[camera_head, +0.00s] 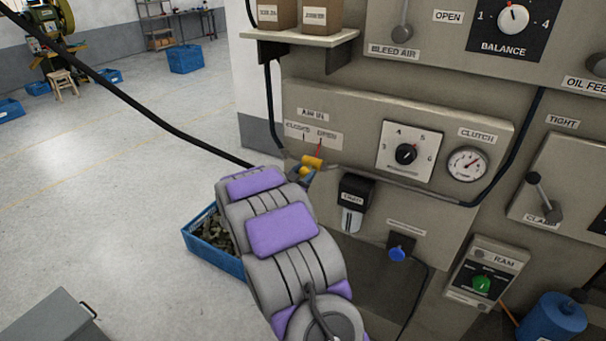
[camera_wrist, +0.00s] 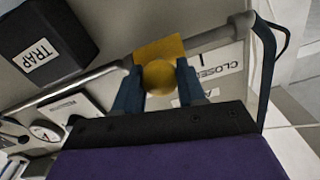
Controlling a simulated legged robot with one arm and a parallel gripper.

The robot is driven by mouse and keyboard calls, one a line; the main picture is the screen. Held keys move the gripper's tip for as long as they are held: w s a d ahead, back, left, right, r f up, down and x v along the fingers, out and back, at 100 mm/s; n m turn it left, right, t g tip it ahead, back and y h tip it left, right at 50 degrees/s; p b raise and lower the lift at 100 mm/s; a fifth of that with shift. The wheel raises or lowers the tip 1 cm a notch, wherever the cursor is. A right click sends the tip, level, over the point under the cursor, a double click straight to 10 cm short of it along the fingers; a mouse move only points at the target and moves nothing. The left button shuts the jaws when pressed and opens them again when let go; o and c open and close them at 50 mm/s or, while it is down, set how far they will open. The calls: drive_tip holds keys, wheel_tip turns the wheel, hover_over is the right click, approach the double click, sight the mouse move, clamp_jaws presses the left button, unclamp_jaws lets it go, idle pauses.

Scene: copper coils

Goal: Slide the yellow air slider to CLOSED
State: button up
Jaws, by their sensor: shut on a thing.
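The yellow air slider (camera_head: 313,162) sits on a pipe under the AIR IN label plate (camera_head: 311,130). CLOSED is printed on the plate's left and OPEN on its right, with a red line below OPEN. The slider is close below the red line. In the wrist view, the slider (camera_wrist: 150,49) has a round yellow knob (camera_wrist: 160,77), and the CLOSED label (camera_wrist: 220,70) is to its right. My gripper (camera_wrist: 158,88) is shut on the knob, one dark blue finger on each side. In the head view, my arm hides most of the gripper (camera_head: 305,176).
A black TRAP unit (camera_head: 355,194) hangs right of my gripper. The CLUTCH gauge (camera_head: 467,164) and a dial (camera_head: 406,154) are farther right on the panel. A blue crate (camera_head: 222,257) stands on the floor behind my arm. A black hose (camera_head: 150,118) crosses on the left.

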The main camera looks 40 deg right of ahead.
drive_tip(key=shift+d, duration=0.1)
clamp_jaws()
drive_tip(key=w+a+p, duration=0.2)
drive_tip(key=w+p, duration=0.3)
drive_tip(key=shift+w+r, duration=0.15)
drive_tip(key=shift+w, duration=0.25)
drive_tip(key=shift+a, duration=0.15)
